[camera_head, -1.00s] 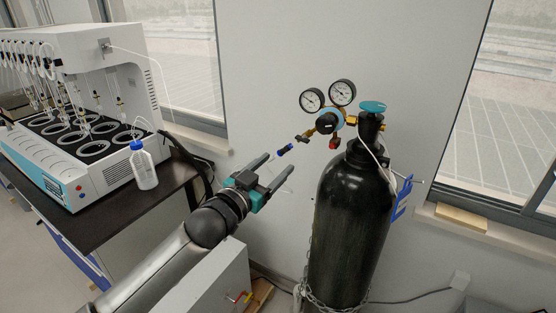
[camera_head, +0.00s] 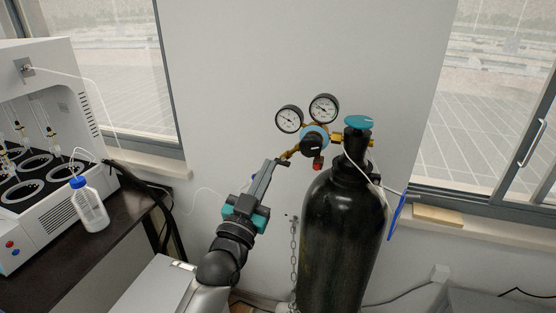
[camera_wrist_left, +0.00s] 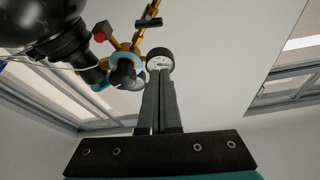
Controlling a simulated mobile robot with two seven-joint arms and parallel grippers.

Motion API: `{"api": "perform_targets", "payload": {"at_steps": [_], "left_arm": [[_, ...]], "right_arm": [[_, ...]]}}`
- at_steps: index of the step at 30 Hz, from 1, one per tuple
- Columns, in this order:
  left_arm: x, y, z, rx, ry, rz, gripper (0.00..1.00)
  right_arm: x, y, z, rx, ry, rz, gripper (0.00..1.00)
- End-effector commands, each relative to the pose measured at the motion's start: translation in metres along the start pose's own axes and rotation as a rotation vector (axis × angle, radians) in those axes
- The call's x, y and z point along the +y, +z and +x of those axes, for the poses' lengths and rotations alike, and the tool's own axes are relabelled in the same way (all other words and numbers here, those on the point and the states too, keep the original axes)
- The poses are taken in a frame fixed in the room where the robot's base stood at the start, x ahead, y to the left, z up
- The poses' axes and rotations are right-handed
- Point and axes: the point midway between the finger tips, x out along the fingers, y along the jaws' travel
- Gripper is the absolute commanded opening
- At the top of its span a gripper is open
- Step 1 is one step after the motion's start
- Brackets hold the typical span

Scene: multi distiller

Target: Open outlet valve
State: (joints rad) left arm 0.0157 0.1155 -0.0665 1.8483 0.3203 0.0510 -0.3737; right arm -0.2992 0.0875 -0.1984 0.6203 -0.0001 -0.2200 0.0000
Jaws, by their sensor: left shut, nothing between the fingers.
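The black gas cylinder (camera_head: 342,240) stands upright with a teal top knob (camera_head: 358,122). Its brass regulator (camera_head: 313,143) carries two gauges, a black knob in a blue ring and a red part. The outlet valve, with a small dark handle (camera_head: 282,161), is on the regulator's left branch; it also shows in the wrist view (camera_wrist_left: 150,22). My left gripper (camera_head: 272,166) is shut and empty, its tips close to the outlet handle in the head view; contact cannot be told. In the wrist view the closed fingers (camera_wrist_left: 160,78) overlap a gauge (camera_wrist_left: 160,59). My right gripper is not in view.
A distiller (camera_head: 45,150) and a white bottle with a blue cap (camera_head: 90,207) stand on the dark bench (camera_head: 95,245) at left. A chain (camera_head: 293,255) hangs beside the cylinder. A wall and windows are behind.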

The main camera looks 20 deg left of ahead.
Motion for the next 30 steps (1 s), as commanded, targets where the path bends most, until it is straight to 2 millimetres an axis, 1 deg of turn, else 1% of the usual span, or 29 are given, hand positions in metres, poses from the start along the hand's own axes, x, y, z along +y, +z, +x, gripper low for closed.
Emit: {"api": "perform_targets", "payload": {"at_steps": [1,3,13,15,16,21,25,30], "left_arm": [[0.0,-0.002,0.01,0.002,0.0,0.0,0.0],[0.0,-0.002,0.021,0.002,0.001,0.0,0.0],[0.0,-0.001,0.072,0.0,0.002,0.0,0.0],[0.001,0.014,0.066,-0.008,0.004,0.002,0.0],[0.001,0.019,0.064,-0.007,0.004,0.002,0.0],[0.001,0.034,0.059,-0.003,0.003,-0.001,0.0],[0.001,0.038,0.057,-0.002,0.003,0.0,0.0],[0.001,0.038,0.057,-0.001,0.002,0.0,0.0]], "right_arm": [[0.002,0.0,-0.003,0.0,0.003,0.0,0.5],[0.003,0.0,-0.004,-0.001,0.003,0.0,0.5],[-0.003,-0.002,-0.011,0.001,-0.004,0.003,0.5],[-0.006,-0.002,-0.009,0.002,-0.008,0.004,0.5],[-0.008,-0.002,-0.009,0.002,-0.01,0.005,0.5],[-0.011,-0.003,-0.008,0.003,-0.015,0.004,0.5],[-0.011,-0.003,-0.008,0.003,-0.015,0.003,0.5],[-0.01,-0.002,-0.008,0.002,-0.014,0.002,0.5]]}}
